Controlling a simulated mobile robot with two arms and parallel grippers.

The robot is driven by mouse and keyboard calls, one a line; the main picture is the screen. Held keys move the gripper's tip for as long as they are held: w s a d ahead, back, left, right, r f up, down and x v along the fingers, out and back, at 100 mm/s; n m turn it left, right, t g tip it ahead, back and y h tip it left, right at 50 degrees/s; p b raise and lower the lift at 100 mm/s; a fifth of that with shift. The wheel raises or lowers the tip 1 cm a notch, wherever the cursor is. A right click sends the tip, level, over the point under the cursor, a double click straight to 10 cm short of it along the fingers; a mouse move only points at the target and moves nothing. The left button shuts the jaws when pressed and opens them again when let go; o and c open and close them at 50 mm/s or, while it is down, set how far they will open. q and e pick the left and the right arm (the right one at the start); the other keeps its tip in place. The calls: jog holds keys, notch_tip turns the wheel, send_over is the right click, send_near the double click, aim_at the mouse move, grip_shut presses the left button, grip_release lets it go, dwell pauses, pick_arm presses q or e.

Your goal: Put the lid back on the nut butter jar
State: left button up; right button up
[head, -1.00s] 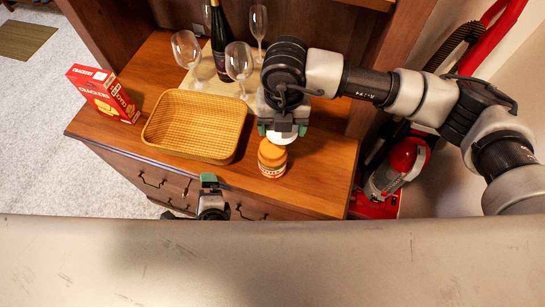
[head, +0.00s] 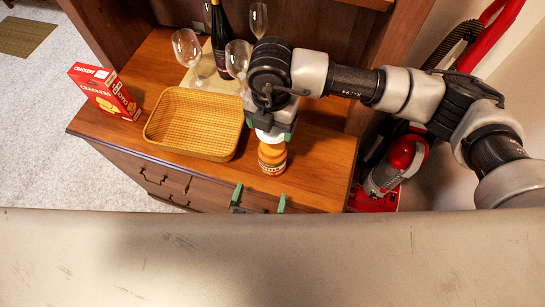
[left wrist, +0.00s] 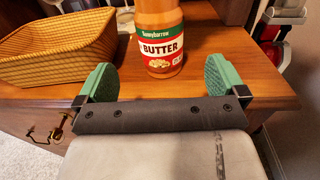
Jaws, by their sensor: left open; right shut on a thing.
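The nut butter jar (head: 272,158) stands upright near the front edge of the cabinet top; its Sunnybarrow butter label faces the left wrist view (left wrist: 160,45). My right gripper (head: 272,128) is above the jar, shut on the white lid (head: 268,136). The lid overlaps the jar's mouth in the head view; I cannot tell whether it touches the rim. My left gripper (head: 259,198) is open and empty in front of the jar, at the cabinet's front edge. In the left wrist view its green fingertips (left wrist: 158,78) are spread wide, with the jar beyond and between them.
A wicker basket (head: 190,150) sits left of the jar. A red cracker box (head: 104,92) stands at the far left. Wine glasses (head: 187,46) and a dark bottle (head: 220,40) stand behind. The cabinet top (head: 325,160) is clear right of the jar.

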aim_at(272, 146)
pick_arm(q)
jog(key=x, duration=1.2)
jog(key=c, duration=1.2)
pick_arm(e)
jog(key=shift+f, duration=2.5)
jog(key=shift+f, duration=0.85)
jog(key=shift+f, duration=0.55)
